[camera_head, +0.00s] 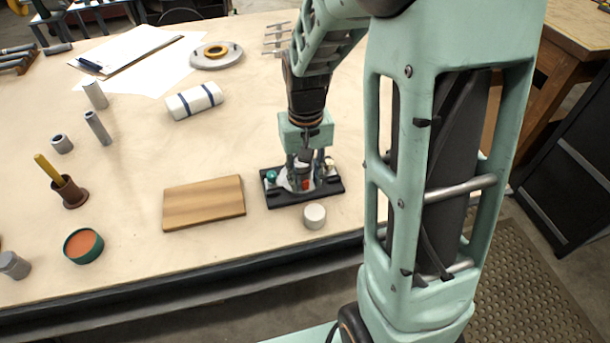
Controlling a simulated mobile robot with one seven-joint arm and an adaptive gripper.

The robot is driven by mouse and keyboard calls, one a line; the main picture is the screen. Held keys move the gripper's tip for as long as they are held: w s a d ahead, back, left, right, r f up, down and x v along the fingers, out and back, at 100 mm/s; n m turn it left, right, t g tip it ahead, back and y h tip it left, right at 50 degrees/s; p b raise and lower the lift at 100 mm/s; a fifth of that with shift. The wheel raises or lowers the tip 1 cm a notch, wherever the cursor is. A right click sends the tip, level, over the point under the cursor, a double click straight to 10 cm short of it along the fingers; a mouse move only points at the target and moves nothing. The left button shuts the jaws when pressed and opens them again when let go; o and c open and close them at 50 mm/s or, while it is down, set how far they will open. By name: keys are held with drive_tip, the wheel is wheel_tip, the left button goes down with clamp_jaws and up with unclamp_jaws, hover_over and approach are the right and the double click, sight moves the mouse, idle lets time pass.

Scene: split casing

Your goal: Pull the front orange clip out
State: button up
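The split casing (284,190) sits on a black base plate (323,193) near the table's front edge. A small orange-red clip (306,185) shows at the front of the casing. My gripper (304,178) points straight down over the casing, with its fingertips at or just above it, close to the clip. The fingertips are small and partly blend with the casing, so I cannot tell whether they touch the clip or how wide they stand. A teal round part (271,176) is on the left of the base plate. The back of the casing is hidden behind my gripper.
A wooden board (203,203) lies left of the base plate, and a white cylinder (315,216) stands just in front of it. A striped roll (195,101), grey disc (216,55) and clipboard (130,50) lie farther back. The table between the roll and board is clear.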

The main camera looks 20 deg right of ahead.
drive_tip(key=shift+c, duration=0.6)
clamp_jaws()
drive_tip(key=shift+s, duration=0.9)
drive_tip(key=shift+o, duration=0.6)
unclamp_jaws()
